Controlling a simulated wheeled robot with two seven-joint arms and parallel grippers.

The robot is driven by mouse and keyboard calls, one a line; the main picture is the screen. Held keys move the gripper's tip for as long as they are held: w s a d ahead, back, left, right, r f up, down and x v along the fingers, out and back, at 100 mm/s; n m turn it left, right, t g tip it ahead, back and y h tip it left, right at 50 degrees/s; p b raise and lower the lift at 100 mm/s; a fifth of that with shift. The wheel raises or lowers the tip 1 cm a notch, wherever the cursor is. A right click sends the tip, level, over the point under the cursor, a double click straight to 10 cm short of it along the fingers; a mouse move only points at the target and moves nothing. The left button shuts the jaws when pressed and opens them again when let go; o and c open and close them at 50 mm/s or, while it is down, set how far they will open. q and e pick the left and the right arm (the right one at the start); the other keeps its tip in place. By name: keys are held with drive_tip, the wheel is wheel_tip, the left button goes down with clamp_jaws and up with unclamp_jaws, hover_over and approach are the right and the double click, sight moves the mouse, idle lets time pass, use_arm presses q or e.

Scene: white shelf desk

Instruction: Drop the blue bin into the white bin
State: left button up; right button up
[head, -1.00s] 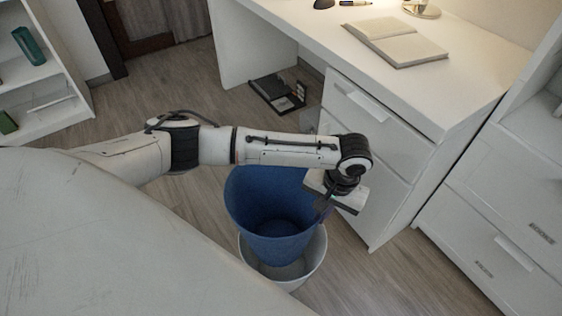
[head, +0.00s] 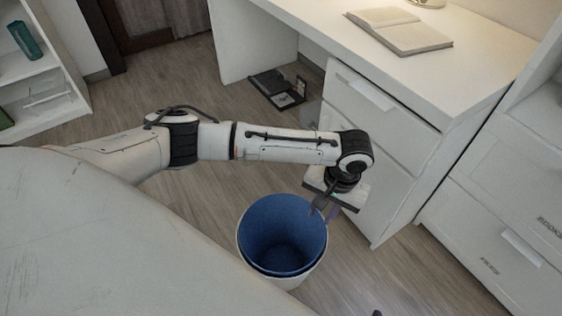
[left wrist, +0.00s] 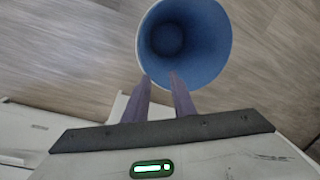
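The blue bin (head: 282,228) sits inside the white bin (head: 297,281) on the floor, open end up. Only a strip of the white bin's outer wall and rim shows around it. My left gripper (head: 322,212) is above the right part of the bins' rim, fingers pointing down, apart and empty. In the left wrist view the two fingers (left wrist: 160,85) are spread, with the blue bin (left wrist: 185,40) beyond their tips.
A white desk with drawers (head: 375,115) stands right of the bins, close to my left gripper. An open book (head: 402,30) lies on it. A black item (head: 277,90) lies on the floor underneath. Wood floor behind the bins is clear.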

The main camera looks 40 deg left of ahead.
use_arm(q)
wheel_tip(320, 180, up, 10)
drive_tip(key=d+p, duration=0.1)
drive_tip(key=p, duration=0.3)
drive_tip(key=shift+d+r, duration=0.15)
use_arm(e)
drive_tip(key=shift+s+d+r+t+h, duration=0.15)
drive_tip(key=shift+s+d+r, duration=0.15)
drive_tip(key=shift+r, duration=0.25)
drive_tip(key=shift+s+d+r+t+h, duration=0.15)
drive_tip(key=shift+d+r, duration=0.25)
drive_tip(key=shift+r, duration=0.15)
